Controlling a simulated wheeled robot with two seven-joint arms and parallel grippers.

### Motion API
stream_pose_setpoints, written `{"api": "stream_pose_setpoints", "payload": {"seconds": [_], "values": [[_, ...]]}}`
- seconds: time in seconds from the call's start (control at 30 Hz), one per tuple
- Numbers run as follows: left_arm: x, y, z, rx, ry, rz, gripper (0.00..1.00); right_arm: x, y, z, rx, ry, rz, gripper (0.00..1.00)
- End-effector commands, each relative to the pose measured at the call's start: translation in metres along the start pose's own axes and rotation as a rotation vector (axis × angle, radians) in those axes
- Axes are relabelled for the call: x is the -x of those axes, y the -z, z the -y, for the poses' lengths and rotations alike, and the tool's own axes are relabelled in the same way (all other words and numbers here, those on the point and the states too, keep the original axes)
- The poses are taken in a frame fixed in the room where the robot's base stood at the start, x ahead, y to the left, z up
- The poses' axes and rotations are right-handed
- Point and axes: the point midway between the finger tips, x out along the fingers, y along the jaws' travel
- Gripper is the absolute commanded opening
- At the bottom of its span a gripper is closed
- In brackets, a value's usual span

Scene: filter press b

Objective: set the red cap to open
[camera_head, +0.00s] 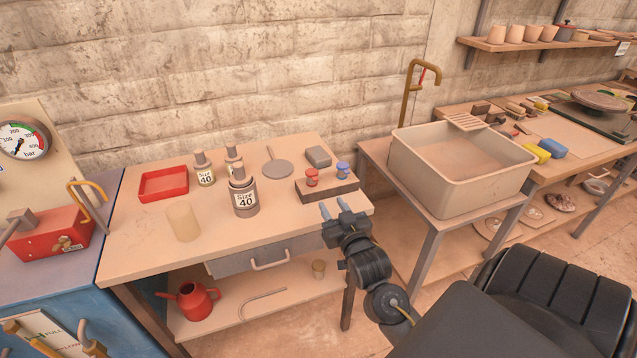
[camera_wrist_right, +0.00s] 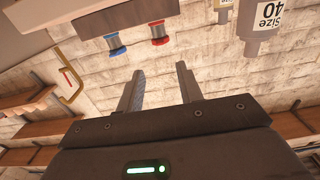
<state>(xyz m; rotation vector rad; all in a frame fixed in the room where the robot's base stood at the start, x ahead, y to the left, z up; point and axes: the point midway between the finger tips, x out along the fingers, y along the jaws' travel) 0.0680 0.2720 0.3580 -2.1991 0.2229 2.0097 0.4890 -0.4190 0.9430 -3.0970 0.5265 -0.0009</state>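The red cap (camera_head: 312,172) sits on a small metal post on the left part of a dark block (camera_head: 325,190) at the table's right end. A blue cap (camera_head: 343,167) stands beside it on the right. The wrist view appears inverted and shows the red cap (camera_wrist_right: 158,32) and the blue cap (camera_wrist_right: 114,41) past the fingertips. My right gripper (camera_head: 333,208) is in front of the block, apart from both caps. Its fingers (camera_wrist_right: 160,82) are spread and empty. My left gripper is not in view.
On the wooden table (camera_head: 150,250) are several "Size 40" bottles (camera_head: 246,206), a red tray (camera_head: 163,185), a beige cup (camera_head: 183,222), a round paddle (camera_head: 277,168) and a grey block (camera_head: 318,156). A sink basin (camera_head: 420,180) stands to the right. The front right tabletop is mostly clear.

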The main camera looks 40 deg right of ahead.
Motion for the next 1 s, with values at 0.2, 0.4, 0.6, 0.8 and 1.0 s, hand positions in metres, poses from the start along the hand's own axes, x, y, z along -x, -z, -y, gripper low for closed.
{"api": "stream_pose_setpoints", "payload": {"seconds": [0.2,0.4,0.6,0.8,1.0], "values": [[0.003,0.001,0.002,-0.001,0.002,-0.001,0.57,-0.012,0.002,0.0,0.0,0.0,-0.002,0.36],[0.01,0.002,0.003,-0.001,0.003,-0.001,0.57,-0.048,0.002,0.0,0.001,0.0,-0.001,0.36],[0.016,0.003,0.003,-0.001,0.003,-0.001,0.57,-0.083,0.001,0.0,0.001,0.001,0.0,0.36],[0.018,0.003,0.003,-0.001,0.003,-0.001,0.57,-0.103,0.0,0.001,0.0,0.001,0.0,0.36],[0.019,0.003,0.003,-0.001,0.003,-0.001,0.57,-0.108,-0.001,0.001,0.001,0.001,0.001,0.36]]}}
